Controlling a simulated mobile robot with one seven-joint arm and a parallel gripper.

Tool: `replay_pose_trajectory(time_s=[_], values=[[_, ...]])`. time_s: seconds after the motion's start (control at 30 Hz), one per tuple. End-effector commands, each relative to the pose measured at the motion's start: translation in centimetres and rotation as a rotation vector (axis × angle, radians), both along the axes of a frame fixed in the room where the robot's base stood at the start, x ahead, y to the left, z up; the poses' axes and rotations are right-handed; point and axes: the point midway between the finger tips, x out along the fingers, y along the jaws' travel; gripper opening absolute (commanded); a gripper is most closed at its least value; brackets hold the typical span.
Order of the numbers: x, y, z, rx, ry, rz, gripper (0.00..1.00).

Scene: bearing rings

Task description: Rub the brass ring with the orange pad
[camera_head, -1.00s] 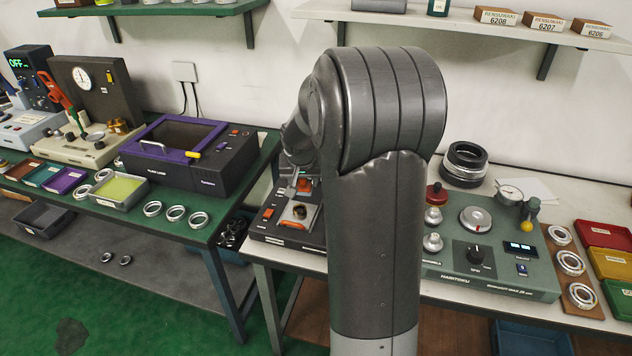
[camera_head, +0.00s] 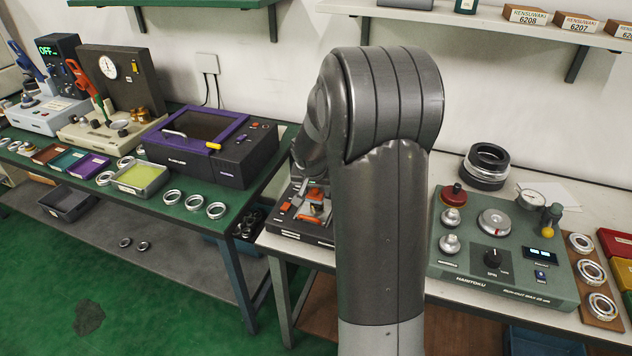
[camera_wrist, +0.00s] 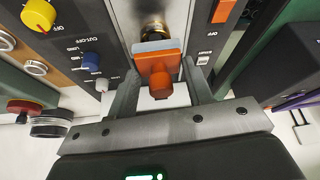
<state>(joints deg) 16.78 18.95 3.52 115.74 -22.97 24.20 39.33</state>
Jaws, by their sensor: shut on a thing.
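In the wrist view, my gripper (camera_wrist: 160,82) is shut on the orange pad (camera_wrist: 158,62), whose knob-like grip sits between the fingers. A pale grey layer shows along the pad's far edge. The brass ring (camera_wrist: 155,28) is just beyond the pad, partly hidden by it, on a dark machine (camera_wrist: 120,15). I cannot tell whether pad and ring touch. In the head view, the machine (camera_head: 292,228) stands at the left end of the white bench; orange parts show there, and my arm hides much of the gripper and the ring.
A green-grey tester (camera_head: 500,255) stands right of my arm. A purple-framed box (camera_head: 208,150) stands on the green bench at left.

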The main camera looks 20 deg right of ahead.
Motion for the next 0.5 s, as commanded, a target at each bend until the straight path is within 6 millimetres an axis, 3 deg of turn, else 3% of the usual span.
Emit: replay_pose_trajectory(time_s=[0.27, 0.5], values=[[0.1, -0.1, -3.1, 0.0, 0.004, -0.001, 0.28], [1.7, -1.9, -3.0, 0.0, 0.001, -0.003, 0.25]])
